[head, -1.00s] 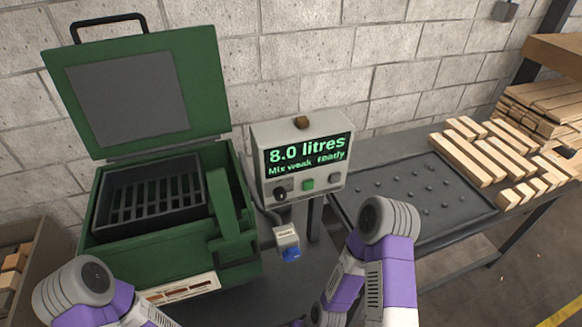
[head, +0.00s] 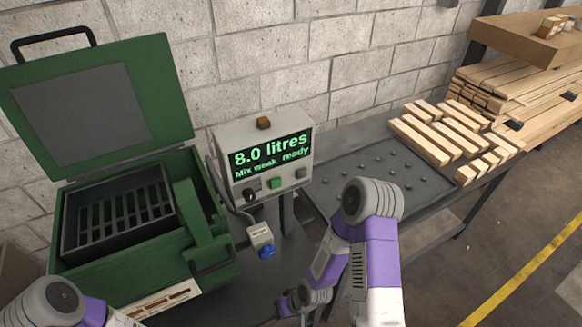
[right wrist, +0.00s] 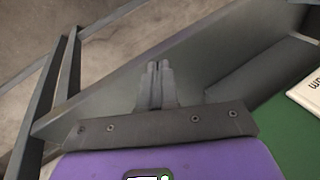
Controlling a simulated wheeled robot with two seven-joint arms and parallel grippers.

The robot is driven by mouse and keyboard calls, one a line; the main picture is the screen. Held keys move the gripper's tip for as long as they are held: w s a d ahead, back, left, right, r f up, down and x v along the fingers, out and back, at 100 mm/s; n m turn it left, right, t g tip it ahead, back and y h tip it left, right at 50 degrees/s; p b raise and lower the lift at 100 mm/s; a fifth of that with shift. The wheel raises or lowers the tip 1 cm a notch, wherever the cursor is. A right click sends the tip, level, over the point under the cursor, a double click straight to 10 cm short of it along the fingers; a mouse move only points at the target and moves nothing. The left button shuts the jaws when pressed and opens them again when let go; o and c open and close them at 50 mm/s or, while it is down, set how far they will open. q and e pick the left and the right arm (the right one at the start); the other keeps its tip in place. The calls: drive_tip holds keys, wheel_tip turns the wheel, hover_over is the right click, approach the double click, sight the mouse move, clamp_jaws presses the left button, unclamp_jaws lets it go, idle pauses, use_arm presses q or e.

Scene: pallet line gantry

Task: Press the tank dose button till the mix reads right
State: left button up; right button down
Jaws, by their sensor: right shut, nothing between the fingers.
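The green tank (head: 150,275) stands at the left with its lid open and a dark slotted basket (head: 119,212) inside. The grey control box (head: 222,140) beside it reads "8.0 litres" and "Mix weak ready" on its display (head: 270,155). Below the display are a dark knob (head: 250,195), a green button (head: 275,183) and a grey button (head: 301,173). A small labelled box (head: 260,234) with a blue part (head: 266,252) is at the tank's right side; its label is too small to read. My right gripper (right wrist: 158,68) is shut and empty in the right wrist view. My left gripper is out of view.
A dark bench tray (head: 365,170) with small studs lies right of the control box. Wooden blocks (head: 440,135) lie at its far end, with stacked planks (head: 510,85) behind. A block wall (head: 330,60) closes the back. Open floor (head: 500,235) with a yellow line lies at right.

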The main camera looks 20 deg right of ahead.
sight(301, 174)
drive_tip(key=w+d+r+n+t+p, duration=0.2)
drive_tip(key=d+r, duration=0.4)
drive_tip(key=r, duration=0.4)
drive_tip(key=w+d+r+n+t+p, duration=0.2)
drive_tip(key=w+d+r+n+p, duration=0.2)
drive_tip(key=r, duration=0.6)
drive_tip(key=w+d+r+n+t+h+p, duration=0.1)
drive_tip(key=w+d+r+n+t+p, duration=0.1)
drive_tip(key=w+d+r+p, duration=0.4)
drive_tip(key=d+r+n+p, duration=0.1)
drive_tip(key=d+r, duration=0.2)
drive_tip(key=r, duration=0.1)
drive_tip(key=shift+r+n+t+p, duration=0.2)
drive_tip(key=shift+n+t+p, duration=0.1)
drive_tip(key=shift+n+p, duration=0.1)
drive_tip(key=shift+w, duration=0.15)
drive_tip(key=w+p, duration=0.2)
drive_tip(key=w, duration=0.6)
drive_tip(key=shift+w+a, duration=0.25)
drive_tip(key=shift+a, duration=0.1)
drive_tip(key=shift+w, duration=0.1)
drive_tip(key=shift+w+p, duration=0.3)
drive_tip(key=shift+p, duration=0.05)
